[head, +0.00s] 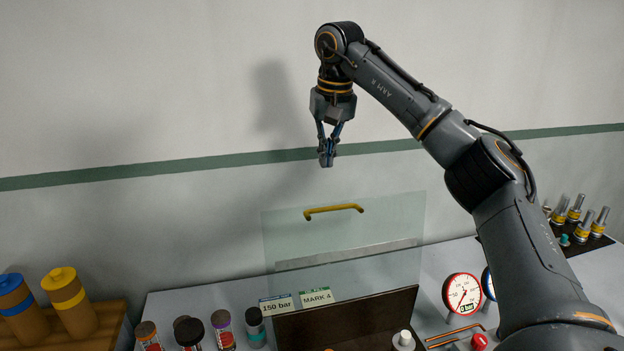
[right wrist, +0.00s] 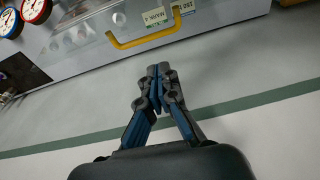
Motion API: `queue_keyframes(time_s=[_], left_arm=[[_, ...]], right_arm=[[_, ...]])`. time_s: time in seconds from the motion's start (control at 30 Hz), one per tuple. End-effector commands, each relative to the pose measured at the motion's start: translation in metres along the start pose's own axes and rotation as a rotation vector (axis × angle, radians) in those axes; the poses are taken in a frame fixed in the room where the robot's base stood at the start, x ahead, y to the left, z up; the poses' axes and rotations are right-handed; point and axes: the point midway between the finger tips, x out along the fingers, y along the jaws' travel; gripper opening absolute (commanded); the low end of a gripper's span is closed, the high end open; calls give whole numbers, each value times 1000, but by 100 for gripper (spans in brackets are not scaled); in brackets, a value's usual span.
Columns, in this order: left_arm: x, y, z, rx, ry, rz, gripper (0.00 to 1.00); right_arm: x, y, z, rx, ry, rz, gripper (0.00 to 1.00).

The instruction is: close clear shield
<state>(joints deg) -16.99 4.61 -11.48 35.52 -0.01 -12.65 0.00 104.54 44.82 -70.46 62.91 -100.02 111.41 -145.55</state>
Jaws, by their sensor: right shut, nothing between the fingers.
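The clear shield (head: 345,260) stands raised and upright behind a dark box (head: 345,318) on the bench in the head view. Its yellow handle (head: 333,210) runs along the top edge. The handle also shows in the right wrist view (right wrist: 145,38), beyond my fingertips and apart from them. My right gripper (head: 327,160) is above the shield, pointing down, with its fingers together and empty. It also shows in the right wrist view (right wrist: 158,75). My left gripper is not in either view.
Two gauges (head: 462,293) stand right of the shield. Several jars (head: 222,328) stand left of it, near labels reading 150 bar (head: 276,306) and MARK 4 (head: 316,298). A wall (head: 140,100) rises behind the bench.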

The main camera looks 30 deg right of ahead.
Motion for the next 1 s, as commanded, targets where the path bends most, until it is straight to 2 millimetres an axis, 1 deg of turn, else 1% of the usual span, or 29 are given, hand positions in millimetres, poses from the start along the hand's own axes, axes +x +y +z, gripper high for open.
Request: queue_keyframes(time_s=[0.03, 0.13, 0.27, 0.37, 0.67, 0.9, 1.0], left_arm=[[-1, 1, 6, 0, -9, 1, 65], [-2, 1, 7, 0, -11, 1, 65], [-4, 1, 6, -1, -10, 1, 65], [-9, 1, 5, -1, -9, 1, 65], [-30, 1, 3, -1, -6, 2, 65], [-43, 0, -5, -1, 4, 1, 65], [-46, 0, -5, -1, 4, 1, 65]], right_arm=[[-6, 5, 0, -7, 5, 15, 0], [-6, 9, 1, -14, 6, 29, 0], [7, 10, 1, -16, 4, 30, 0], [25, 10, 1, -15, 2, 30, 0], [89, 11, 1, -15, 0, 28, 0], [80, 11, 26, -15, 7, 26, 0], [79, 11, 33, -14, 7, 25, 0]])
